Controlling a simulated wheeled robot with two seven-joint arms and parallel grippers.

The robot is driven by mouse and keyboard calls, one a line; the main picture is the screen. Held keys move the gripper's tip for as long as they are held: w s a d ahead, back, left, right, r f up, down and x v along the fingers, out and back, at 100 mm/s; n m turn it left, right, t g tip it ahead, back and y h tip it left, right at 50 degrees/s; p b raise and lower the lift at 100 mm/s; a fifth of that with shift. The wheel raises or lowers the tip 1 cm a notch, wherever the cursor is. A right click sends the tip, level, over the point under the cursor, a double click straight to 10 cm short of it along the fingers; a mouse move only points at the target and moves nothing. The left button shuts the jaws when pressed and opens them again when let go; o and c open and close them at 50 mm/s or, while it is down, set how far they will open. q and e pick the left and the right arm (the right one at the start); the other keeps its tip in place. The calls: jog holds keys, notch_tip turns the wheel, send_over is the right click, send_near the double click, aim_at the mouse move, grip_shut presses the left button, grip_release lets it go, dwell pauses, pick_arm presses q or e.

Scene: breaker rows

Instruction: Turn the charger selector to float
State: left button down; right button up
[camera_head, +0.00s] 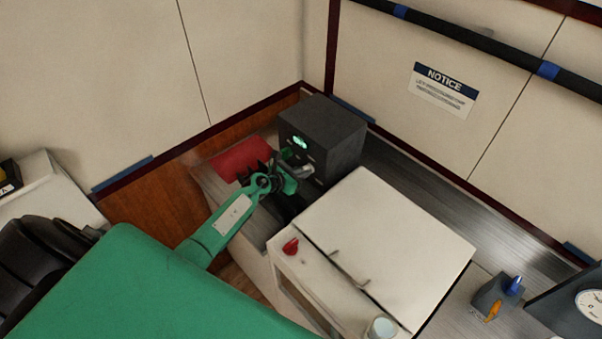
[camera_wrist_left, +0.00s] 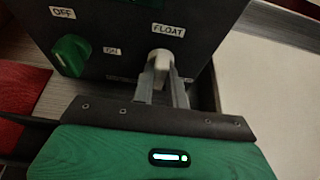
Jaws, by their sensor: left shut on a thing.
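The charger is a dark grey box (camera_head: 335,135) in the corner, with a small green lit display on its front. In the left wrist view its front panel (camera_wrist_left: 115,35) carries a pale selector knob (camera_wrist_left: 161,58) under a FLOAT label (camera_wrist_left: 168,30). The knob stands roughly upright, its top just below that label. My left gripper (camera_head: 299,170) is at the charger's front. In the left wrist view its fingers (camera_wrist_left: 161,82) are shut on the selector knob. The fingers and gripper body hide the panel's lower part. My right gripper is not in view.
A green knob (camera_wrist_left: 70,55) with OFF and ON labels sits left of the selector. A red mat (camera_head: 240,160) lies left of the charger. A white cabinet (camera_head: 400,235) with a red knob stands close to the right of my left gripper. Walls close off the corner behind.

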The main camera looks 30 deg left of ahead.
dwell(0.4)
pick_arm(q)
jog(key=c, duration=1.4)
grip_release()
jog(key=b+v, duration=0.1)
jog(key=v, duration=1.2)
jog(key=shift+s+a, duration=0.2)
jog(key=shift+s, duration=0.15)
jog(key=shift+r, duration=0.1)
